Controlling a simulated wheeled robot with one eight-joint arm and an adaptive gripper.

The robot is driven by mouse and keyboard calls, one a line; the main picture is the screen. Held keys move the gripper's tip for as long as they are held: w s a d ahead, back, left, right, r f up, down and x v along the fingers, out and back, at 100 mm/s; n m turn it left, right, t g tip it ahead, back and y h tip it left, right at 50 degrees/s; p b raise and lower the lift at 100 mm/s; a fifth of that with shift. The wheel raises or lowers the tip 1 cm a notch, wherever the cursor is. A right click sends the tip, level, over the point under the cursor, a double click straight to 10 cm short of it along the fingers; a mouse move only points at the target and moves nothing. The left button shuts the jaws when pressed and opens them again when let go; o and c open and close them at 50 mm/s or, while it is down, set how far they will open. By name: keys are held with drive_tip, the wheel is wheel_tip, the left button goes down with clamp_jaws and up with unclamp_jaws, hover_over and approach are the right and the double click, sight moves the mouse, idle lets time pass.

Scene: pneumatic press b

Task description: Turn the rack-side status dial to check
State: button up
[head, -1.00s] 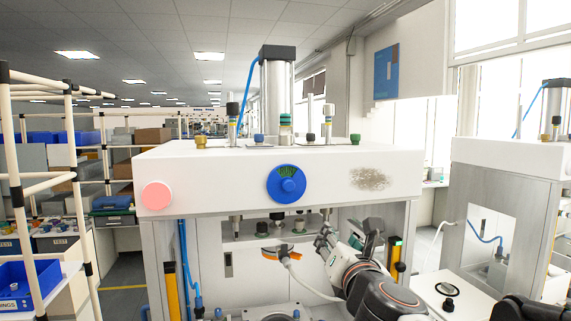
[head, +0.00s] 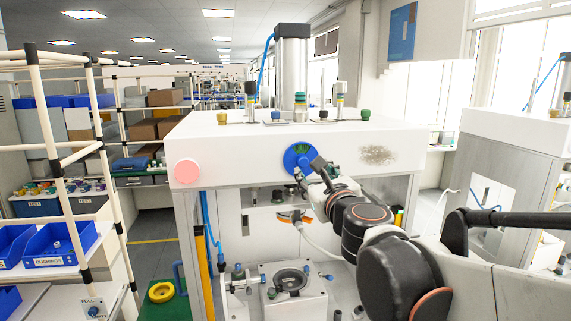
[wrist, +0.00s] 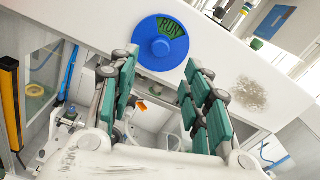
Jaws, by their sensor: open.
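A round blue status dial (head: 300,158) with a raised knob is on the white front panel of the near press, on the rack's side. In the wrist view the dial (wrist: 160,44) shows RUN in a green window at its upper right. My gripper (head: 309,171) is in front of the dial's lower right and hides part of it. In the wrist view its green-padded fingers (wrist: 162,66) are spread apart, one toward each side of the dial's lower part. They look empty, and the knob is just beyond the tips. I cannot tell if they touch the dial.
A pink round button (head: 187,171) is at the panel's left. Fittings and a cylinder (head: 293,65) stand on top. A hose with an orange end (head: 294,217) hangs below the panel. The rack (head: 50,130) with blue bins is at left; a second press (head: 520,140) is at right.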

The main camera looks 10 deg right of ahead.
sight(304, 163)
drive_tip(key=shift+w+p, duration=0.65)
drive_tip(key=shift+w, duration=3.65)
drive_tip(key=shift+c, duration=0.3)
clamp_jaws()
